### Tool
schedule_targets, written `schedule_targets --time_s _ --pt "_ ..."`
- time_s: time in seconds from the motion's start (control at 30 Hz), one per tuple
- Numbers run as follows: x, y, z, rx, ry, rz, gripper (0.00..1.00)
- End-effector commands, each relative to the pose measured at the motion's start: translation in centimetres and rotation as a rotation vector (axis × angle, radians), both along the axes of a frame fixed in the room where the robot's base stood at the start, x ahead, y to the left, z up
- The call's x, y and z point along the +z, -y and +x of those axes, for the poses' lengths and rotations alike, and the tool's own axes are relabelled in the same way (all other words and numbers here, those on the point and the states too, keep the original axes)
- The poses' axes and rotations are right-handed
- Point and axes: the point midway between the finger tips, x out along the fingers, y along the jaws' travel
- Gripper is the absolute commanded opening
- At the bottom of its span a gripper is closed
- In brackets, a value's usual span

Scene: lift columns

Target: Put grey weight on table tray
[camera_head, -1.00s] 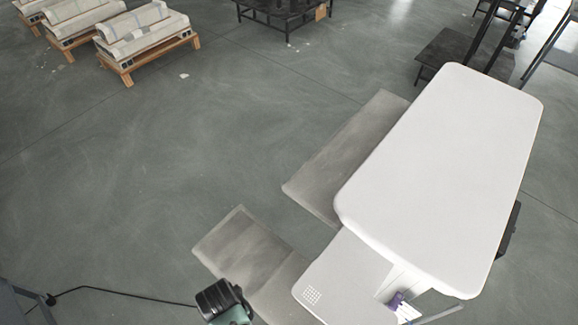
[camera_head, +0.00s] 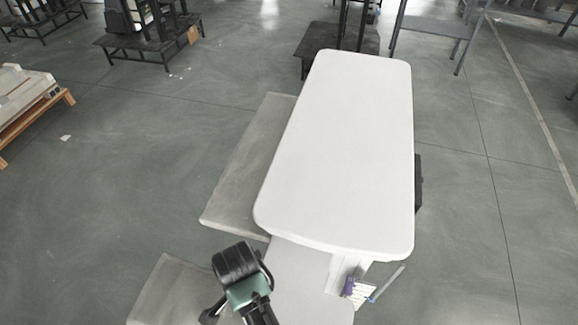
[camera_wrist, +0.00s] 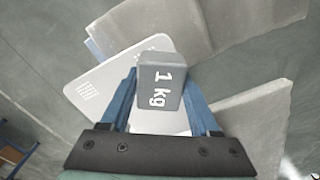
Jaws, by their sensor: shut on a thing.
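A grey weight (camera_wrist: 161,88) marked "1 kg" is clamped between the blue fingers of my gripper (camera_wrist: 161,76) in the wrist view. The weight does not show clearly in the head view, where a dark and green part of my arm is at the bottom, left of the table. The white table tray (camera_head: 340,150) with rounded corners is a large, empty top in the middle of the head view. A lower pale panel (camera_head: 310,285) lies at its near end. In the wrist view, a pale panel with small holes (camera_wrist: 110,85) lies below the weight.
A purple item and a paper card (camera_head: 358,290) are at the table's near right corner. Grey flat slabs (camera_head: 245,165) lie on the floor along the table's left side. Dark benches (camera_head: 145,40) stand far back. The floor at left is largely open.

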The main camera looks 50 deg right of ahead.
Motion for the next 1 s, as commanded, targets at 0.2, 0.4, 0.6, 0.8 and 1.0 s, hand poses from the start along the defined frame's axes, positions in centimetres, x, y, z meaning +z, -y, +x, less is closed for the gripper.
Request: schedule_targets --time_s 0.2,0.4,0.6,0.8,1.0 --pt "1.8 3.6 -1.2 -0.454 0.006 -0.002 0.00" --pt "3.0 5.9 -2.5 -0.790 0.007 -0.001 0.00" --pt "3.7 7.0 -3.3 -0.973 0.005 -0.001 0.00" --pt "1.8 7.1 -3.6 -1.015 -0.001 0.000 0.00" --pt "-1.2 7.1 -3.6 -1.014 0.000 0.000 0.00"
